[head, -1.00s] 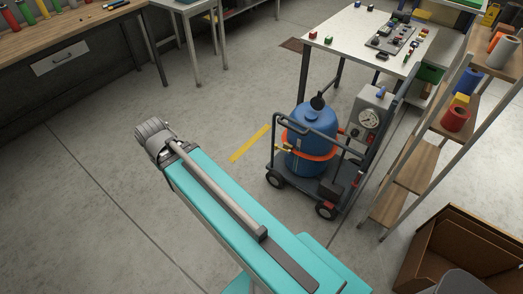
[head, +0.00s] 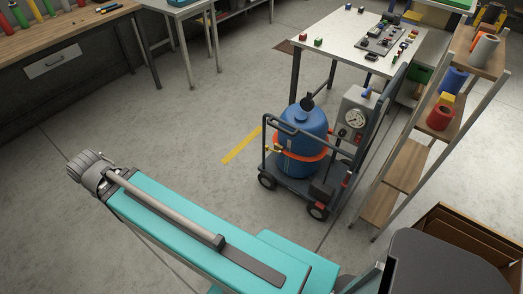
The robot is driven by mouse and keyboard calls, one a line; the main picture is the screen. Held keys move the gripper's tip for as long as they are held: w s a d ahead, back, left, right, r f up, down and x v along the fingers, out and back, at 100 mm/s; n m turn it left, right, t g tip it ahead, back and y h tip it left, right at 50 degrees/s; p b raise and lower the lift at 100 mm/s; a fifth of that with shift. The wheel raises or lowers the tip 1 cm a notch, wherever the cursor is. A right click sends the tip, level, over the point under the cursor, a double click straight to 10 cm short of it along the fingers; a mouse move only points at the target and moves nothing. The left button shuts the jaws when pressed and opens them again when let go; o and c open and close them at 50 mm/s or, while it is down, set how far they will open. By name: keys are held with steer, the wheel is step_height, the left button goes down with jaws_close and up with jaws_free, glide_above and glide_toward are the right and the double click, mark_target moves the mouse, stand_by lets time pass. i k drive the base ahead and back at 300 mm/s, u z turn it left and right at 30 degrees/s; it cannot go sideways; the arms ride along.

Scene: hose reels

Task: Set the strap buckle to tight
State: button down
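An orange strap (head: 312,164) runs around the middle of an upright blue tank (head: 299,133) with a black top. The tank stands on a dark wheeled cart. A small yellowish piece (head: 274,149) shows at the strap's left side by the cart's frame. It may be the buckle, but it is too small to tell its setting. My gripper is not in view. A long teal link of mine with a ribbed grey end reaches across the lower left, well apart from the cart.
The cart (head: 285,182) also carries a grey box with a round gauge (head: 355,118). A table (head: 339,37) stands behind it, a shelf rack (head: 405,165) to its right. An open brown box (head: 468,234) is at lower right. Floor left of the cart is clear, with a yellow stripe (head: 241,146).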

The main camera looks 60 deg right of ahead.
mark_target(266, 147)
steer(key=z, duration=0.05)
steer(key=k, duration=1.15)
steer(key=z, duration=1.45)
steer(key=i, duration=1)
